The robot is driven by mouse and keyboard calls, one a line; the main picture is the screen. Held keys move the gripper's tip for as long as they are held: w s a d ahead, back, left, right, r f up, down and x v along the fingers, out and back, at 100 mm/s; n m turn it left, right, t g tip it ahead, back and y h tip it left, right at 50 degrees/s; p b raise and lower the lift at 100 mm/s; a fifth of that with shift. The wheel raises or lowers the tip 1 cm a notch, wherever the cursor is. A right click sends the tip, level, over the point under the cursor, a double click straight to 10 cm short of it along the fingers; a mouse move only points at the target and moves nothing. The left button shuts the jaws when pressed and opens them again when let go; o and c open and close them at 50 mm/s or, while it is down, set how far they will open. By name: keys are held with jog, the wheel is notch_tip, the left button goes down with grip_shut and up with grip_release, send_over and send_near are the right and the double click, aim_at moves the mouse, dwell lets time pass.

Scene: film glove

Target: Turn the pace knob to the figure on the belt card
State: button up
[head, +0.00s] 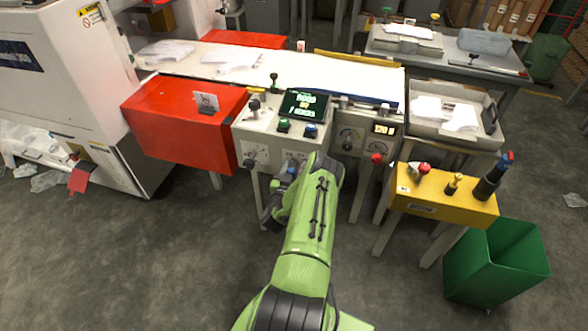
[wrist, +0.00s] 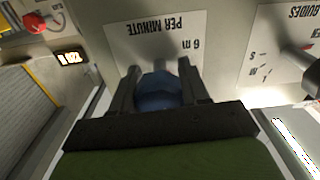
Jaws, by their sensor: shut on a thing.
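The pace knob (wrist: 158,92) is blue and sits on the front panel, between the fingers of my gripper (wrist: 158,72) in the wrist view. My gripper is shut on it. The white plate behind it (wrist: 215,28) reads "PER MINUTE" and "6 m", upside down; the rest of its scale is hidden. In the head view my gripper (head: 290,172) is at the panel's lower front, and my arm hides part of the knob. A small printed card (head: 207,103) stands on the red cover; its figure is too small to read, and I cannot tell if it is the belt card.
A guides dial (wrist: 300,55) is beside the knob. The console (head: 262,135) carries a dark screen (head: 305,104), buttons and levers. A small orange display (head: 384,129) is to the right. A yellow box (head: 440,205) with controls and a green bin (head: 495,265) stand right of my arm.

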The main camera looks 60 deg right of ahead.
jog(key=c, duration=0.4)
jog(key=shift+o, duration=0.2)
jog(key=m, duration=0.5)
jog(key=shift+m+p, duration=0.3)
jog(key=shift+p, duration=0.05)
jog(key=m, duration=0.6)
jog(key=shift+s, duration=0.1)
jog(key=m+b, duration=0.1)
jog(key=m, duration=0.5)
jog(key=shift+f+m, duration=0.15)
jog(key=shift+m, duration=0.15)
jog(key=m+b, duration=0.1)
jog(key=m, duration=0.4)
jog(key=shift+m+b, duration=0.3)
jog(key=shift+b, duration=0.05)
